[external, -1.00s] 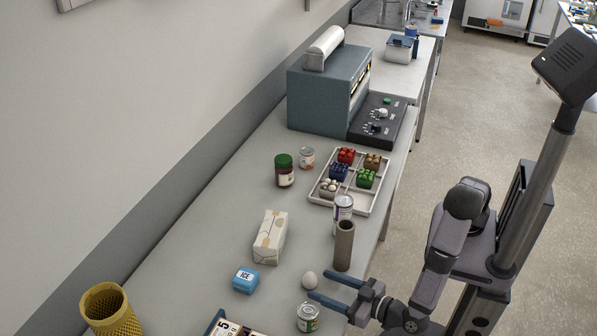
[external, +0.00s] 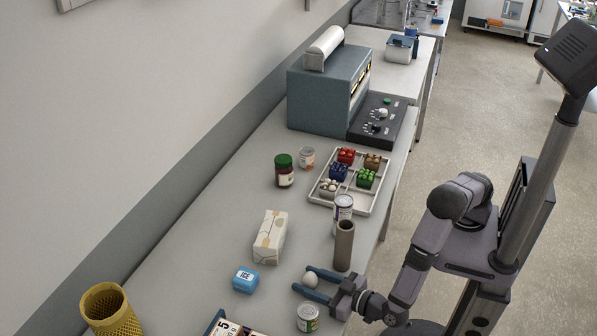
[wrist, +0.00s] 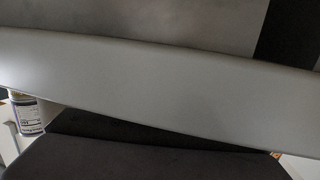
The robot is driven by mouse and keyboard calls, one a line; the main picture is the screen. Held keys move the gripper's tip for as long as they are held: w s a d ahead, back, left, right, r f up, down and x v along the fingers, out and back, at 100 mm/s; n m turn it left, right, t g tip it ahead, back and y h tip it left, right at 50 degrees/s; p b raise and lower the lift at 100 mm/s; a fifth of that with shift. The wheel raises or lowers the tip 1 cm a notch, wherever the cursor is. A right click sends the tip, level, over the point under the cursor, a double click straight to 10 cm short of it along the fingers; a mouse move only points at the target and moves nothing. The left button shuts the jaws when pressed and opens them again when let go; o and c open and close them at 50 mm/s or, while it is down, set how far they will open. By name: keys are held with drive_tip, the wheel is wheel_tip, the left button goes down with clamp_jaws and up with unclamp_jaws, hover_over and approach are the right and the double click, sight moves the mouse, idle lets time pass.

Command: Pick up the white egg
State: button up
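The white egg (external: 312,280) rests on the grey bench near its right edge in the external view. My gripper (external: 301,277) has blue fingers spread apart, one on each side of the egg. The egg looks closer to the upper finger; I cannot tell whether it touches. The gripper is open and not closed on anything. In the wrist view a pale curved band and a dark surface fill most of the picture, and I cannot make out the egg or the fingertips there.
A green-labelled can (external: 307,318) stands just below my fingers, and a brown tube (external: 344,246) stands above them. A blue ICE box (external: 246,280) and a carton (external: 270,236) are to the left. A white tray (external: 378,197) holds small items farther up. A labelled can (wrist: 27,113) shows in the wrist view.

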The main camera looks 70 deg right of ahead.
sight(310, 273)
drive_tip(key=c, duration=0.5)
drive_tip(key=shift+r, duration=0.2)
drive_tip(key=shift+r+b, duration=0.7)
drive_tip(key=shift+r, duration=4.1)
